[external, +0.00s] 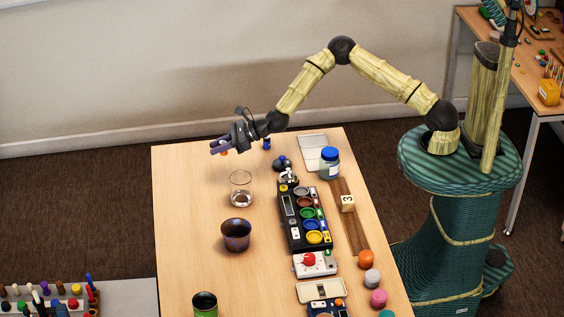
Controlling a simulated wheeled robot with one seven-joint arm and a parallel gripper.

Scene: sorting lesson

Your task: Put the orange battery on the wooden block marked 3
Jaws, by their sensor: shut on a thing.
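My gripper (218,146) is above the far left part of the table. It is shut on a small orange thing (224,152), which shows just under the fingers; it looks like the orange battery, mostly hidden. The block's top looks bare. My gripper is well to the left of and beyond the block.
A clear glass (241,190) and a dark cup (236,236) stand left of the middle. A black tray (290,230) with several coloured cups lies between them and the block. A blue-lidded jar (329,164) stands behind the block. An orange knob (365,259) is nearer the front.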

